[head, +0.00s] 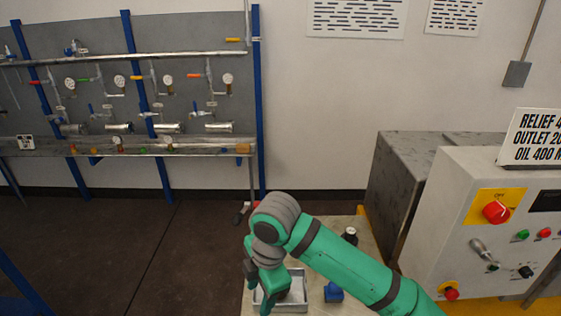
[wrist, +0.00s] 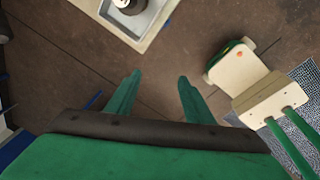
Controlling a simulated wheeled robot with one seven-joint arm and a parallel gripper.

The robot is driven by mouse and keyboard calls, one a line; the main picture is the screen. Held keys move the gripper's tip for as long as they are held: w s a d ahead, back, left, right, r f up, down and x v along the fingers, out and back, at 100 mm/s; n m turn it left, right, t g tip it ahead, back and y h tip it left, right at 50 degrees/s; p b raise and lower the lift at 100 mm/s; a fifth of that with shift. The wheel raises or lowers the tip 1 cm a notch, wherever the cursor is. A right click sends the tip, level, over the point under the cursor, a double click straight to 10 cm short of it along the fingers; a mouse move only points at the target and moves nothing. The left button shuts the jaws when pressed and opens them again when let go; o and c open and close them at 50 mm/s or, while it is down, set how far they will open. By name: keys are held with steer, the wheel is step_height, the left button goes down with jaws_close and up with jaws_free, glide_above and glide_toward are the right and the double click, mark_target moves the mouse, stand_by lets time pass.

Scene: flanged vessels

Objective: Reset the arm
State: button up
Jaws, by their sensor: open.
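My green arm (head: 340,262) reaches from the lower right and bends down at its dark grey joint in the head view. The arm's end hangs over or near a grey metal tray (head: 298,290) on a small stand. My gripper (wrist: 157,88) shows in the wrist view with its two green fingers spread apart. Nothing is between the fingers, and brown floor shows beyond them. In the head view the fingertips are hard to make out.
A control panel (head: 465,195) with a red knob stands at the right. A workbench (head: 120,146) with pipes and gauges lines the left wall. Open floor (head: 130,245) lies in front.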

steer(key=w+a+r+m+t+y, duration=0.2)
steer(key=a+m+t+y, duration=0.3)
steer(key=a, duration=0.6)
steer(key=w+a+r+m+t+y, duration=0.25)
steer(key=a+y, duration=0.45)
steer(key=a, duration=0.4)
steer(key=s+d+f+m+t+h, duration=0.45)
steer(key=s+d+f+m, duration=0.2)
steer(key=f+m, duration=0.25)
steer(key=s+d+f+m+t+h, duration=0.4)
steer(key=s+d+f+m+h, duration=0.2)
steer(key=d+f+m, duration=0.25)
steer(key=s+d+f+h, duration=0.1)
steer(key=s+d, duration=0.3)
steer(key=s, duration=0.3)
steer(key=s+d+f+n+h, duration=0.1)
steer(key=s+d, duration=0.3)
steer(key=s, duration=0.4)
steer(key=s+d+g+h, duration=0.1)
steer(key=s+d, duration=0.2)
steer(key=s, duration=0.5)
steer(key=shift+d+f, duration=0.4)
